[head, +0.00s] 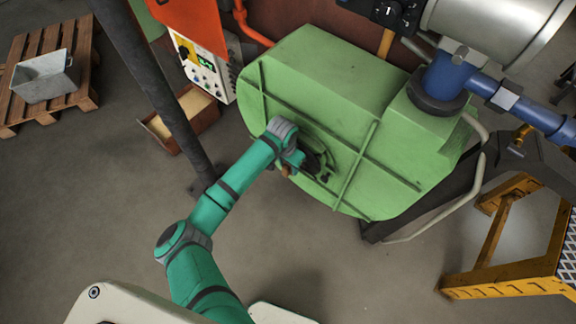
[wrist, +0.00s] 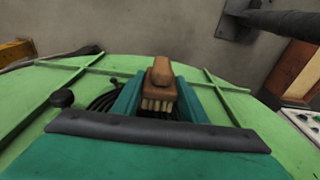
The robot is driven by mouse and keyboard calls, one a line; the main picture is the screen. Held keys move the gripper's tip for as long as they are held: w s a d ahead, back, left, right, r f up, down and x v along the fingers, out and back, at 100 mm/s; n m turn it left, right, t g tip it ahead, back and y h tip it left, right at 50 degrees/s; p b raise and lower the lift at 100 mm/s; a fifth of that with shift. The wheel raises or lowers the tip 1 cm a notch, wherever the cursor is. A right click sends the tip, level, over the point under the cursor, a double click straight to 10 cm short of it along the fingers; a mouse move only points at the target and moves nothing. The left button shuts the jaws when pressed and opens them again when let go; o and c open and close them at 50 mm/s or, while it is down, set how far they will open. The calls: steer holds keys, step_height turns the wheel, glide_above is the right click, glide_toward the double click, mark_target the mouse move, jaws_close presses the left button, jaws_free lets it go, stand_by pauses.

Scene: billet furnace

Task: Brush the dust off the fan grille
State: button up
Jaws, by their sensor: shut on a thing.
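The green fan housing (head: 310,85) has a dark round fan grille (head: 322,162) on its near face, partly covered by my wrist. In the wrist view, dark curved bars of the grille (wrist: 101,103) show beside my fingers. My gripper (wrist: 158,98) is shut on a brush (wrist: 161,73) with a brown wooden handle and pale bristles. In the head view, my gripper (head: 294,164) is close in front of the grille, and a small brown part of the brush (head: 285,171) shows. I cannot tell whether the bristles touch the grille, or see dust on it.
Raised ribs cross the housing face around the grille. A dark post (head: 150,80) stands left of my arm. A control panel (head: 207,75) and an open box (head: 180,122) are behind it. A yellow step frame (head: 495,287) stands at right. The floor in front is clear.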

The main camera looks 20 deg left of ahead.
steer(key=shift+w+d, duration=0.25)
steer(key=shift+w, duration=0.4)
steer(key=d, duration=0.2)
steer(key=s+d, duration=0.1)
steer(key=d, duration=0.1)
steer(key=shift+s, duration=0.15)
stand_by(0.5)
steer(key=shift+a, duration=0.1)
steer(key=shift+w+a, duration=0.25)
steer(key=shift+a, duration=0.4)
steer(key=shift+w+a, duration=0.2)
steer(key=shift+a, duration=0.4)
steer(key=shift+w+a, duration=0.25)
steer(key=shift+a, duration=0.4)
steer(key=s+a, duration=0.2)
steer(key=s, duration=0.3)
steer(key=shift+s, duration=0.4)
